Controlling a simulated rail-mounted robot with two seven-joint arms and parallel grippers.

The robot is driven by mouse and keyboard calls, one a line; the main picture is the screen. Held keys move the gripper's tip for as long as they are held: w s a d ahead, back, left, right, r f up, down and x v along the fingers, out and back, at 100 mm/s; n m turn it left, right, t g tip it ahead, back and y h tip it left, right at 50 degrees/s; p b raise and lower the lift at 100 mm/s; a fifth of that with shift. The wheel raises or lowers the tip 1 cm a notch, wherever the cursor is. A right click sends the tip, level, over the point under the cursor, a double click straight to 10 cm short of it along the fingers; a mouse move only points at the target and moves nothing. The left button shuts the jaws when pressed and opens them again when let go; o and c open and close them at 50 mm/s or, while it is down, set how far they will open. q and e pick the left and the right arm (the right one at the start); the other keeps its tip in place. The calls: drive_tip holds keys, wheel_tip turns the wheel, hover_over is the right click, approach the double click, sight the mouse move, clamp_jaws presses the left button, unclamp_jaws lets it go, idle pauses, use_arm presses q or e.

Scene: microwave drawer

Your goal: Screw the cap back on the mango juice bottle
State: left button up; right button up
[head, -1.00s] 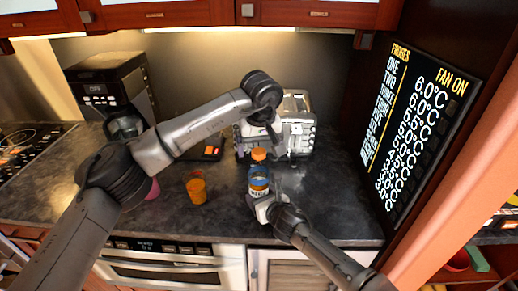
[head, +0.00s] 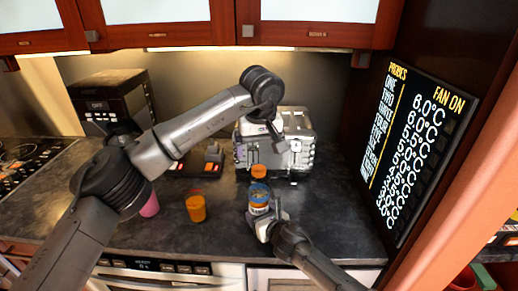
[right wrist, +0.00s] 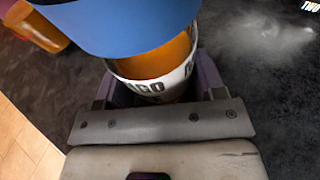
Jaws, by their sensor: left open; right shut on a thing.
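The mango juice bottle (head: 258,201) stands upright on the dark counter, with a blue upper part and a pale label. It also shows in the right wrist view (right wrist: 158,74), with orange juice and part of the label lettering. My right gripper (head: 264,216) is shut on the bottle's lower part.
An orange cup (head: 196,208) and a pink cup (head: 150,206) stand to the left. A silver appliance (head: 300,140) stands close behind the bottle. A black coffee maker (head: 112,100) is at the back left. The counter right of the bottle is clear.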

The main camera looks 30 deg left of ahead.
drive_tip(key=o, duration=0.8)
drive_tip(key=shift+v, duration=6.05)
drive_tip(key=shift+r, duration=0.15)
